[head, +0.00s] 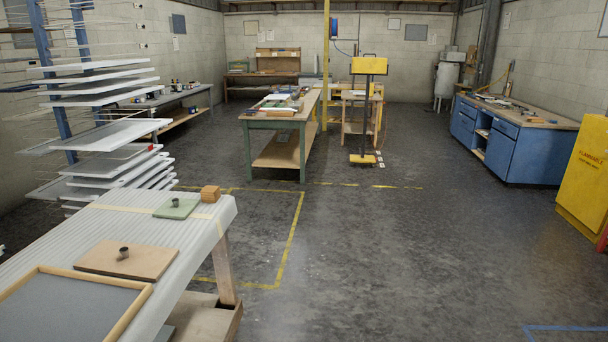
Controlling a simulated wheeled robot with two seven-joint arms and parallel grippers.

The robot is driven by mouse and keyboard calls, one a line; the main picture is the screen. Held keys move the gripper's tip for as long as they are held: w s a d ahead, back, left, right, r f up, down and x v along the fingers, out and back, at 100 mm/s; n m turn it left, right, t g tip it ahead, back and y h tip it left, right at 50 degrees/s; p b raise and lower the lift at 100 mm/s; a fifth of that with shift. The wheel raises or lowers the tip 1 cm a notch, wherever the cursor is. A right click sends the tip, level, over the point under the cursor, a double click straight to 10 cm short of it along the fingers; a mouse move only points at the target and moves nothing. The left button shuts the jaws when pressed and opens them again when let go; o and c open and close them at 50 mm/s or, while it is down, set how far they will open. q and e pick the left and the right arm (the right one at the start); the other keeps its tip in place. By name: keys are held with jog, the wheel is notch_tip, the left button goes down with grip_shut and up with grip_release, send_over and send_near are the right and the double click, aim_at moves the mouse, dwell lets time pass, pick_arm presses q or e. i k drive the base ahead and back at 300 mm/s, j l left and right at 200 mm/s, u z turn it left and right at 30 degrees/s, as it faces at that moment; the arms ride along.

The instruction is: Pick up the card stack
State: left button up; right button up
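I cannot pick out the card stack for certain. On the near padded table (190,229) at the left stand a small orange-brown block (210,193) near the far right corner and a flat pale green piece (167,211) with a small dark round item (175,203) on it. Nearer is a tan board (110,266) with a small dark cup-like item (124,253) on it. The long green-legged table (246,117) in the middle distance holds several flat items, too small to tell apart. Neither of my grippers is in view.
A wood-framed grey screen (128,317) lies on the near table. A rack of white trays (98,163) stands behind it. A yellow-topped stand (369,66), blue cabinets (513,150) and a yellow cabinet (585,178) are farther right. The floor in the middle is clear.

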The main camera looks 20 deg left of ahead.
aim_at(210, 193)
jog(key=i+u, duration=0.25)
jog(key=i, duration=0.65)
jog(key=i+u, duration=0.3)
jog(key=i, duration=0.55)
